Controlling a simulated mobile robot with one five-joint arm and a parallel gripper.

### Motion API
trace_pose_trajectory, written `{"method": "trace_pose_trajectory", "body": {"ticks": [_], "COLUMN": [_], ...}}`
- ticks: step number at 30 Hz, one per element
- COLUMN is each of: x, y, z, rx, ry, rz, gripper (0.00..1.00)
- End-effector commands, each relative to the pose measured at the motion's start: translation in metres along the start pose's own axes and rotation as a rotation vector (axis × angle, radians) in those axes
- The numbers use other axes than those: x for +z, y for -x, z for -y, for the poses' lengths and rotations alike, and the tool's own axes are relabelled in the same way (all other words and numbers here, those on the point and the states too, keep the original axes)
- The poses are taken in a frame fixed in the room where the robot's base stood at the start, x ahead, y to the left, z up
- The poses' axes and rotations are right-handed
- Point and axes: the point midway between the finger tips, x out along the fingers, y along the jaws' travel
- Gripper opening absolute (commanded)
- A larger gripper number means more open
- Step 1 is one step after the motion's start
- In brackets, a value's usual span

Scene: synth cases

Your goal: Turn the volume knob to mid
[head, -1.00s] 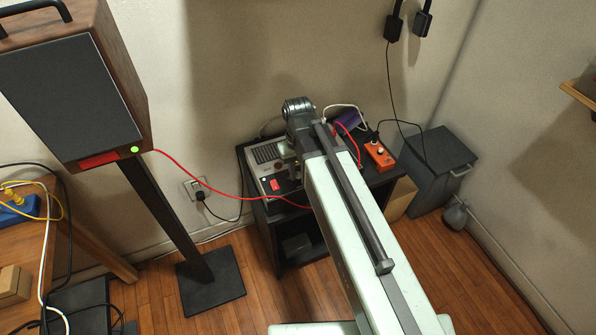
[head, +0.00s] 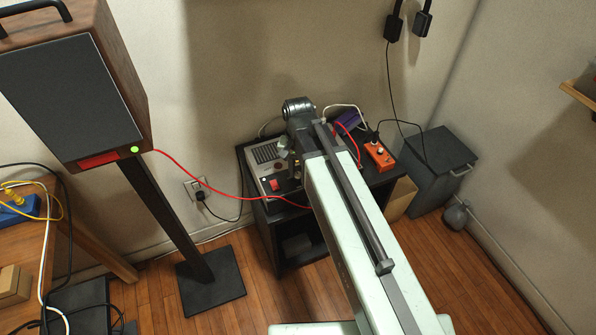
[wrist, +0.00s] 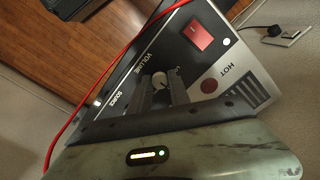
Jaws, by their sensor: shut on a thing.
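I cannot read clearly which way the knob points. In the head view the amplifier (head: 264,155) stands on the black cabinet. There my gripper (head: 291,172) is over its front panel, and my arm hides the knob.
A red switch (wrist: 199,34) sits on the panel near the knob, and a dark red round spot (wrist: 209,86) is by the word HOT. A red cable (head: 225,193) runs from the speaker (head: 75,95) to the cabinet (head: 268,228). An orange box (head: 379,155) stands right of my arm.

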Motion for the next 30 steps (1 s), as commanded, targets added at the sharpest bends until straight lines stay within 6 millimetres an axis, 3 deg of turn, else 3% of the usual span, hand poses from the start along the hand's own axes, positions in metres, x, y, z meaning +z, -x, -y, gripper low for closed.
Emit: {"method": "trace_pose_trajectory", "body": {"ticks": [13, 14, 15, 16, 25, 30], "x": [0.0, 0.0, 0.0, 0.0, 0.0, 0.0], "y": [0.0, 0.0, 0.0, 0.0, 0.001, 0.015], "z": [0.0, 0.0, 0.0, 0.0, 0.0, 0.0], "rx": [-0.001, -0.001, -0.001, -0.001, 0.0, 0.0], "ry": [-0.007, -0.007, -0.007, -0.007, -0.007, -0.007], "rz": [0.0, 0.0, 0.0, 0.0, 0.0, 0.0], "gripper": [0.0, 0.31, 0.42, 0.45, 0.45, 0.45]}}
